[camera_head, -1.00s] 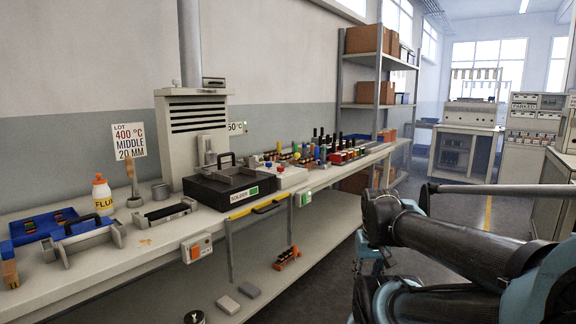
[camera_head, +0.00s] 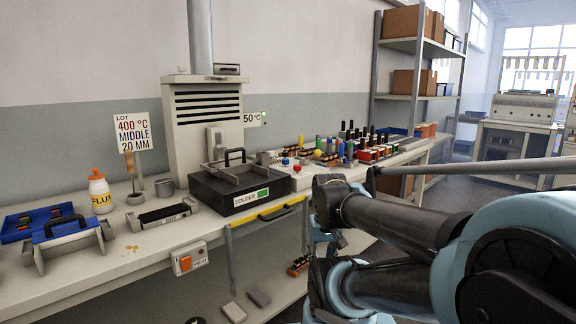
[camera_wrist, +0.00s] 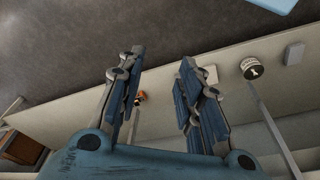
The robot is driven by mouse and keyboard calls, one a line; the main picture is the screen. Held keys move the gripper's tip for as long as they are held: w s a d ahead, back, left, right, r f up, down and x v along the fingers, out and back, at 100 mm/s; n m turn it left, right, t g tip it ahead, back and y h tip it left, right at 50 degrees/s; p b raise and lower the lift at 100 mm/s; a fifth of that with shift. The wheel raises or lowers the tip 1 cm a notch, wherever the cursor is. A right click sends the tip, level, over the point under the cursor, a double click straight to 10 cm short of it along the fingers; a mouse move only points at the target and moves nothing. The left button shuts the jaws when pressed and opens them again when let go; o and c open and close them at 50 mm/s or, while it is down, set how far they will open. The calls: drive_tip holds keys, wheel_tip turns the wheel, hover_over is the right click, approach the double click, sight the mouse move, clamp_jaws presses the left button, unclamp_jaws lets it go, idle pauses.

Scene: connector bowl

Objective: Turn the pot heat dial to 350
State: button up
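The black solder pot (camera_head: 240,188) with its green-marked SOLDER label stands on the bench. A box marked HEAT (camera_head: 189,259) with an orange square is on the bench's front edge, left of the yellow rail. A display (camera_head: 254,118) behind the pot ends in "50 °C"; its left part is hidden. I cannot make out a heat dial or its setting. My gripper (camera_wrist: 158,75) is open and empty in the wrist view, above the lower shelf and floor, away from the HEAT box. In the head view my arm is at the right; I cannot make out its fingers.
A sign (camera_head: 133,134) reads 400 °C, MIDDLE, 20 MM. A flux bottle (camera_head: 99,192), blue tray (camera_head: 20,226) and several connectors crowd the bench. A yellow rail (camera_head: 270,213) runs along its front. A round black-and-white item (camera_wrist: 254,68) lies on the lower shelf.

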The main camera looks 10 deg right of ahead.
drive_tip(key=o, duration=0.3)
drive_tip(key=shift+w, duration=0.1)
drive_tip(key=shift+o, duration=0.3)
wheel_tip(320, 180, up, 2)
drive_tip(key=shift+a+r, duration=0.1)
drive_tip(key=shift+r, duration=0.05)
wheel_tip(320, 180, up, 31)
drive_tip(key=n+g, duration=0.2)
drive_tip(key=n, duration=1.1)
hover_over(297, 168)
drive_tip(key=w, duration=0.2)
drive_tip(key=f, duration=1.6)
drive_tip(key=shift+s+d+f, duration=0.1)
drive_tip(key=shift+d+f, duration=0.15)
drive_tip(key=shift+f, duration=0.05)
drive_tip(key=c, duration=1.1)
